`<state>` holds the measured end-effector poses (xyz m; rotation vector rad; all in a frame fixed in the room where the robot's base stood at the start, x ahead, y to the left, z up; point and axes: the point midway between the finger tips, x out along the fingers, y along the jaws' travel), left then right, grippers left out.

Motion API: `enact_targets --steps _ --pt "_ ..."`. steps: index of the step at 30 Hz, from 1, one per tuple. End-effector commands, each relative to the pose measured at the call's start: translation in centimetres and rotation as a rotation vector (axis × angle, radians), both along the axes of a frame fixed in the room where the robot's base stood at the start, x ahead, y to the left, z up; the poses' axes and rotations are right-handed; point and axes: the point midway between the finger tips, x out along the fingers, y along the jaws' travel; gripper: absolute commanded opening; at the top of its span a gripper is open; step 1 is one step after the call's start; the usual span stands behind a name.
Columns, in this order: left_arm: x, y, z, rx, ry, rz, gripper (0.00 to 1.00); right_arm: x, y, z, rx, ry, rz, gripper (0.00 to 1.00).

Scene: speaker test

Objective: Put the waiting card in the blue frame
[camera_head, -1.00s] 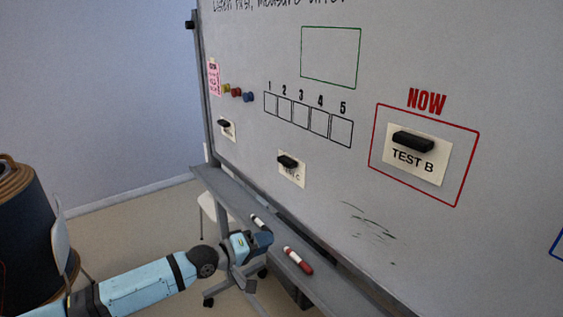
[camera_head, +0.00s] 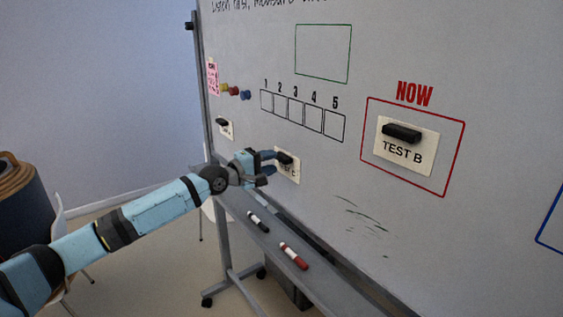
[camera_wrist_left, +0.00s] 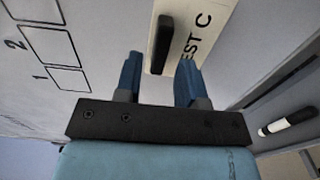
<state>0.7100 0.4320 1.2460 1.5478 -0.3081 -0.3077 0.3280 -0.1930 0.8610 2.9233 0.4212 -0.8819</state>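The TEST C card (camera_head: 291,174) is a cream card with a black bar handle (camera_head: 285,158), on the whiteboard below the numbered boxes. Its handle also shows in the wrist view (camera_wrist_left: 159,44). My left gripper (camera_head: 273,162) is open at this card, its blue fingers on either side of the handle's near end and not closed on it. The TEST B card (camera_head: 420,166) hangs inside the red NOW frame (camera_head: 454,150). Another card (camera_head: 228,134) with a black handle is farther left, its text unreadable. Only part of the blue frame (camera_head: 541,238) shows at the right edge. My right gripper is not in view.
The board's tray (camera_head: 240,227) holds a black-capped marker (camera_head: 258,222) and a red marker (camera_head: 293,256) below my left arm. An empty green frame (camera_head: 349,55), numbered boxes (camera_head: 302,114) and coloured magnets (camera_head: 235,91) are higher up. Bare board lies right of the TEST C card.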

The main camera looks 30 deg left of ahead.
Motion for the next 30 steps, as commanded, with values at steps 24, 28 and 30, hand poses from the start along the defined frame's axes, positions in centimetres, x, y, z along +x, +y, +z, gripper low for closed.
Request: enact_targets --steps 24,28,30 --pt "2.5 -1.0 0.0 0.001 0.001 0.000 0.17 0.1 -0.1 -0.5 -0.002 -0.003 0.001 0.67" --pt "2.5 -1.0 -0.1 0.001 0.001 0.000 0.02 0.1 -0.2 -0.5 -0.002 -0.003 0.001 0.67" --pt "2.5 -1.1 0.1 0.000 0.000 0.000 0.00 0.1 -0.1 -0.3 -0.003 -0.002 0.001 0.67"
